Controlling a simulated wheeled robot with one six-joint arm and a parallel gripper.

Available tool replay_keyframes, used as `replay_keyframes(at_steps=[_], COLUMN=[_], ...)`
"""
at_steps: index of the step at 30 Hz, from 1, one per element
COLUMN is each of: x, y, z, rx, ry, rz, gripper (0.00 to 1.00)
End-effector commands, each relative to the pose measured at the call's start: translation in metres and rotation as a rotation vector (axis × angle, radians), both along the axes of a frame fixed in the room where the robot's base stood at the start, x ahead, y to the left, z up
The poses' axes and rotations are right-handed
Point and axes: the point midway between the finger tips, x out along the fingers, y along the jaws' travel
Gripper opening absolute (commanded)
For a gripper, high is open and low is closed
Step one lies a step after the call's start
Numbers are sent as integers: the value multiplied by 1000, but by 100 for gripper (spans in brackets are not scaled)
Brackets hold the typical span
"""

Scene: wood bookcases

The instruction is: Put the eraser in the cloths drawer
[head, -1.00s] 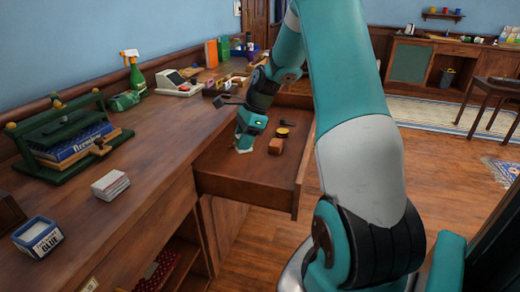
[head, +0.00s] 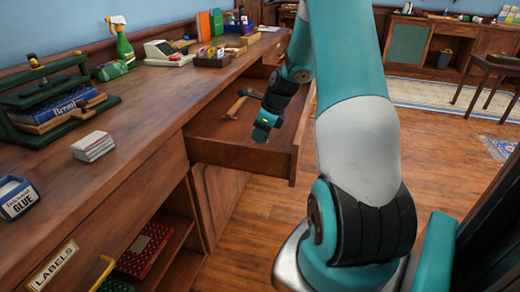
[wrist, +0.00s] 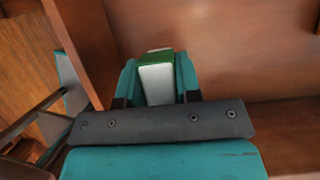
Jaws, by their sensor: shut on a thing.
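My gripper (head: 261,134) is low over the open drawer (head: 236,154), near its right front part. In the wrist view my gripper (wrist: 157,72) is shut on a white block with a green end (wrist: 156,82), which looks like the eraser. The block sits between the two teal fingers. In the head view it is hidden by the gripper. The drawer holds a hammer-like tool with a wooden handle (head: 236,106). I see no label on this open drawer, so I cannot tell whether it is the cloths drawer.
A drawer front marked LABELS (head: 54,264) is at lower left. The counter carries a glue pot (head: 17,196), a white stack (head: 93,146), a green press (head: 55,100) and a spray bottle (head: 121,42).

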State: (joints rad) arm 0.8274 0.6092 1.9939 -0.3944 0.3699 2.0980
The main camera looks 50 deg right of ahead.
Motion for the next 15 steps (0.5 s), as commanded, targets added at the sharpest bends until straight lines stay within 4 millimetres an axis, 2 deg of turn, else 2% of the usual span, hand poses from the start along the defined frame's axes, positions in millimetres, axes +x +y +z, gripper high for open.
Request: replay_keyframes(at_steps=[5, 12, 15], x=[0, 0, 0], y=[0, 1, 0], z=[-14, -49, -51], rx=[1, 3, 0], ry=[0, 1, -1], rz=[0, 1, 2], gripper=[8, 8, 8])
